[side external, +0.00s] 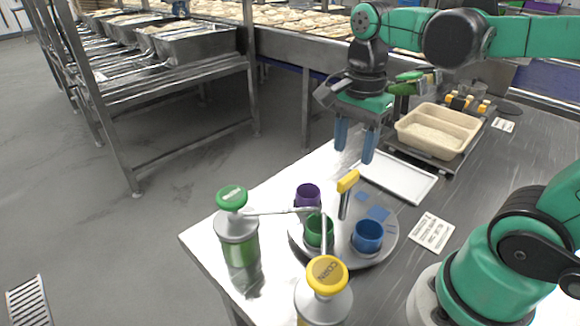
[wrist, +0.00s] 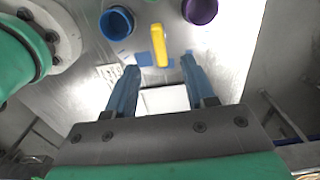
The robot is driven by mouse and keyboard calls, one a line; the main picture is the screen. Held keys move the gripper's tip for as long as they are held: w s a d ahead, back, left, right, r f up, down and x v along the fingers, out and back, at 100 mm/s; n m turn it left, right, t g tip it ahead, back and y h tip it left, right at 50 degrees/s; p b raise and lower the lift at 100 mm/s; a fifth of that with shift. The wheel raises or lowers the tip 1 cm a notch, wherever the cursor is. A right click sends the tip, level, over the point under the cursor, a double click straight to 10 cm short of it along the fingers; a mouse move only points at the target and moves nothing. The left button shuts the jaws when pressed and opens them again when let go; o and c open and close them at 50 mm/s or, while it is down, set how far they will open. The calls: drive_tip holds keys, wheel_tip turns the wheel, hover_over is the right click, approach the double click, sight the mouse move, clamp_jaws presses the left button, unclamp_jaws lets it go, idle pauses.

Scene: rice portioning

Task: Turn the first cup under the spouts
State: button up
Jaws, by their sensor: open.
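A round grey turntable (side external: 378,250) stands on the steel table. It holds a purple cup (side external: 307,193), a green cup (side external: 319,229) and a blue cup (side external: 367,236), plus an upright post with a yellow handle (side external: 348,181). The green cup sits by the ends of the spouts of two pump dispensers, one with a green top (side external: 232,198), one with a yellow top (side external: 327,274). My gripper (side external: 354,157) is open and empty, with blue fingers pointing down, above and behind the turntable. In the wrist view, the yellow handle (wrist: 159,45) shows beyond the fingertips (wrist: 160,68), between the blue cup (wrist: 117,23) and purple cup (wrist: 199,10).
A white tray (side external: 398,180) lies flat behind the turntable. A beige two-part container (side external: 437,130) with rice stands on a scale at the back. A printed card (side external: 433,232) lies right of the turntable. The table's left edge is close to the green-topped dispenser.

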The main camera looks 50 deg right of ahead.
sight(349, 176)
drive_tip(key=shift+f, duration=2.7)
clamp_jaws()
